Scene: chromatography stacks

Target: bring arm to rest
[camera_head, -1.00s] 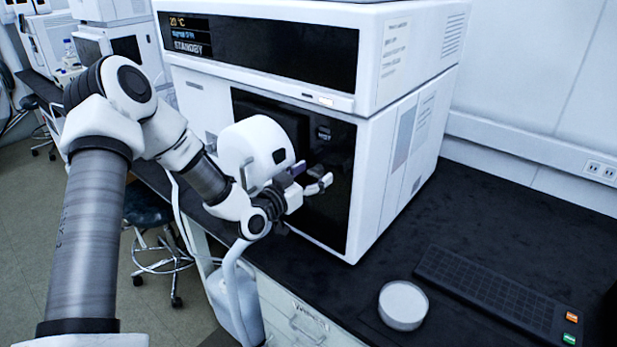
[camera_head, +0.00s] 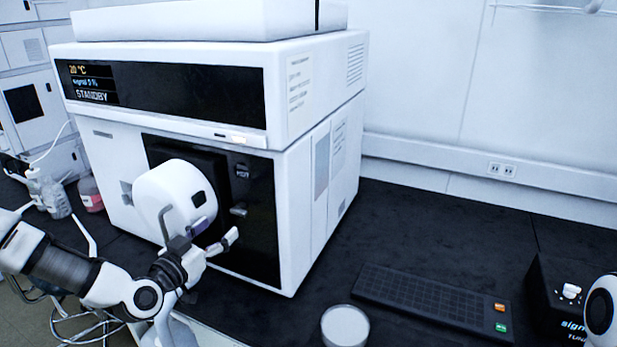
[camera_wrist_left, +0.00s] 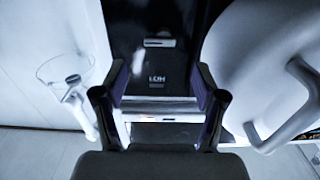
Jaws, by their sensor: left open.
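My left arm comes in from the left in the head view. My left gripper (camera_head: 213,229) is open and empty in front of the white instrument (camera_head: 320,190). It is close to the white rounded housing (camera_head: 165,195) on the instrument's dark front panel (camera_head: 258,225). Whether it touches the housing cannot be told. In the left wrist view the two fingers (camera_wrist_left: 160,105) are apart with nothing between them. The housing with its handle (camera_wrist_left: 290,110) is to their right and the dark panel lies beyond. My right gripper is not in view.
The black bench (camera_head: 410,230) holds a dark keypad (camera_head: 430,297) with orange and green keys, a round white-topped dish (camera_head: 345,326) and a black box with a knob (camera_head: 560,300). Bottles (camera_head: 55,198) stand at the left. The bench behind the keypad is clear.

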